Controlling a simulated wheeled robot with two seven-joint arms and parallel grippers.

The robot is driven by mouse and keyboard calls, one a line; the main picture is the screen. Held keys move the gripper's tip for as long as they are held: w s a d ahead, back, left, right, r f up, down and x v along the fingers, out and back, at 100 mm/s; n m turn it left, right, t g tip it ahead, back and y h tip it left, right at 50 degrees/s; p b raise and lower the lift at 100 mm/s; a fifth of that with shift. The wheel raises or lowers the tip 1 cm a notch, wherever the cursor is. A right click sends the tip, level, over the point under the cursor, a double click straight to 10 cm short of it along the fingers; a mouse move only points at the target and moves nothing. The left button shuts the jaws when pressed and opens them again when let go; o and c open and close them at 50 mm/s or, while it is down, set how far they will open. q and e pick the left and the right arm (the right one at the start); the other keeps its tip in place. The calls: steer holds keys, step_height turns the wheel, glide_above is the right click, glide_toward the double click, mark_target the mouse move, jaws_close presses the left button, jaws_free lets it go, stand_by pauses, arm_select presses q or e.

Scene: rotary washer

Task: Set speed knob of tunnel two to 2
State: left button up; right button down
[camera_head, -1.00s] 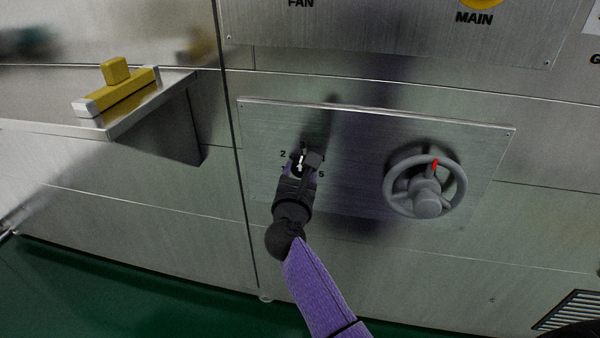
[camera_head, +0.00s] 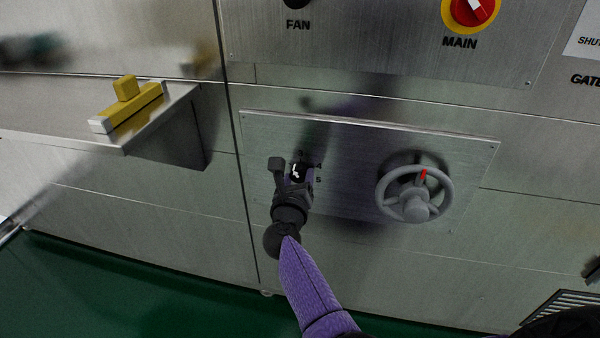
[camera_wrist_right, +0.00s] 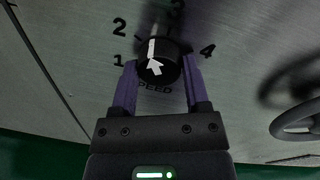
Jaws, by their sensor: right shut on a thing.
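The black speed knob (camera_wrist_right: 172,69) sits on a metal panel with the word SPEED below it and numbers 1 to 4 visible around it in the right wrist view. Its white pointer faces up, between the 2 (camera_wrist_right: 119,27) and the 3 (camera_wrist_right: 178,4). My right gripper (camera_wrist_right: 158,72) is shut on the knob, one purple finger on each side. In the head view my right gripper (camera_head: 299,174) covers most of the knob and several of its numbers. My left gripper is not in view.
A grey handwheel (camera_head: 414,188) with a red mark is to the right on the same panel (camera_head: 345,195). Above are the red and yellow MAIN switch (camera_head: 470,10) and the FAN knob (camera_head: 297,3). A yellow block (camera_head: 128,106) rests on a ledge at left.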

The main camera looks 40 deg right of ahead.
steer(key=n+p, duration=0.1)
steer(key=n, duration=0.2)
steer(key=shift+r, duration=0.1)
steer(key=shift+n+p, duration=0.5)
steer(key=shift+n, duration=0.6)
steer(key=shift+c, duration=0.3)
jaws_free()
